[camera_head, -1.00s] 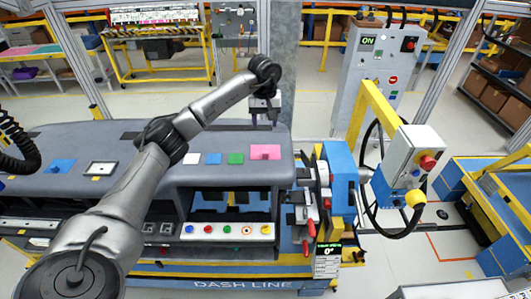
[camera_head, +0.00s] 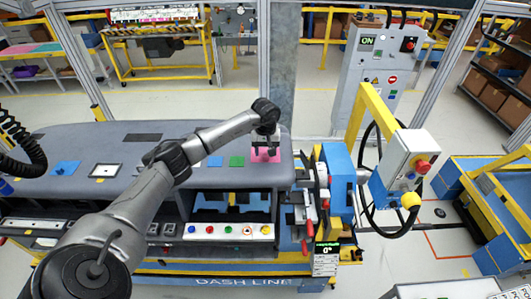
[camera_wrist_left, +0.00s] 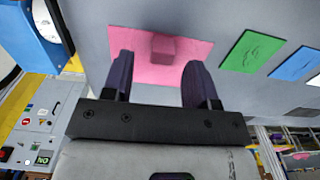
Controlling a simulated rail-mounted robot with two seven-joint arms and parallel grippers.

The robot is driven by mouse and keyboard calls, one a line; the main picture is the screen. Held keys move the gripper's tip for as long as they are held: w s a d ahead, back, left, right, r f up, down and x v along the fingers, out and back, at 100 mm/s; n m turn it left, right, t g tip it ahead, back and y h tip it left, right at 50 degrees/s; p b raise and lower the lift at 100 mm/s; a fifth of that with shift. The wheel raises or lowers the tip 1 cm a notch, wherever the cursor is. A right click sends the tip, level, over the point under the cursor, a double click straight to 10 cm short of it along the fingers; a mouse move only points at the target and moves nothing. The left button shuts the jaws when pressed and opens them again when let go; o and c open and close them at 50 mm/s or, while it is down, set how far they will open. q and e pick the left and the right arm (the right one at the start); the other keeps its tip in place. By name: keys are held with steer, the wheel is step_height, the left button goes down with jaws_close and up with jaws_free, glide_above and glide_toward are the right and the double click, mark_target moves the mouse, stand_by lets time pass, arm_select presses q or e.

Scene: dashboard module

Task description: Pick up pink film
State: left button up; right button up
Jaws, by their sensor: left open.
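The pink film (camera_head: 262,157) lies flat near the right end of the grey dashboard top in the head view, partly hidden by my left gripper. My right gripper is not in view.
A green film (camera_head: 236,161) and a blue film (camera_head: 215,161) lie left of the pink one on the dashboard (camera_head: 100,140). Blue fixture machinery (camera_head: 338,185) stands just past the dashboard's right end. A row of buttons (camera_head: 228,231) sits below the front edge.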

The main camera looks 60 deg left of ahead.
arm_select(q)
steer(key=shift+f, duration=0.75)
jaws_close()
steer(key=shift+r, duration=0.2)
